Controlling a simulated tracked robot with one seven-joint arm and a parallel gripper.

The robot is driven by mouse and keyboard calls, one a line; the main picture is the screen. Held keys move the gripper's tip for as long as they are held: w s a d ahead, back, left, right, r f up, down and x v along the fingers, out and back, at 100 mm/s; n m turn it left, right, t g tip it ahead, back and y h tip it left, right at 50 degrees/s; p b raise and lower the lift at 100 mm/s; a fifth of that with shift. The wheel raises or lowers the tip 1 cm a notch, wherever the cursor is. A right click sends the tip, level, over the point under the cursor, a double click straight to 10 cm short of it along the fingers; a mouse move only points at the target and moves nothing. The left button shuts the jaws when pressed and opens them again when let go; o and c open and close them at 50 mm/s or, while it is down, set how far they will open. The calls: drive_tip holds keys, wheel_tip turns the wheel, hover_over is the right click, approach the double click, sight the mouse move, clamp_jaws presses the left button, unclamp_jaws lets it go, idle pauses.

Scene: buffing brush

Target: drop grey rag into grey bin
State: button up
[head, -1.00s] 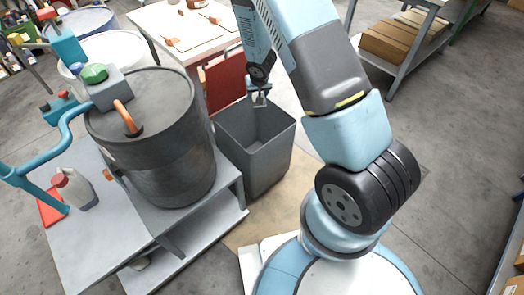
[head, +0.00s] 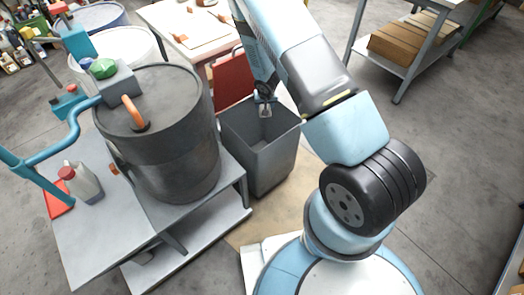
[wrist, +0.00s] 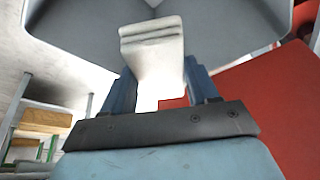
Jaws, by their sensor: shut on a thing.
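The grey bin (head: 262,160) stands open on the floor in the middle of the head view. Its inner walls also show at the top of the wrist view (wrist: 75,45). My gripper (head: 265,108) is at the bin's mouth, near its back edge. In the wrist view my gripper (wrist: 160,92) is shut on the pale grey rag (wrist: 152,50), which is folded at its far end and extends beyond the fingertips in front of the bin's interior. In the head view the rag is too small to make out clearly.
A dark drum (head: 165,150) with an orange handle stands on a grey bench left of the bin. A red panel (head: 233,78) is close behind the bin. A white table (head: 180,25) is farther back. Open floor (head: 440,130) lies to the right.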

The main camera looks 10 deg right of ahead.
drive_tip(key=shift+f, duration=0.6)
drive_tip(key=o, duration=1.1)
drive_tip(key=v, duration=1.3)
drive_tip(key=shift+s+r, duration=0.2)
drive_tip(key=shift+r, duration=0.1)
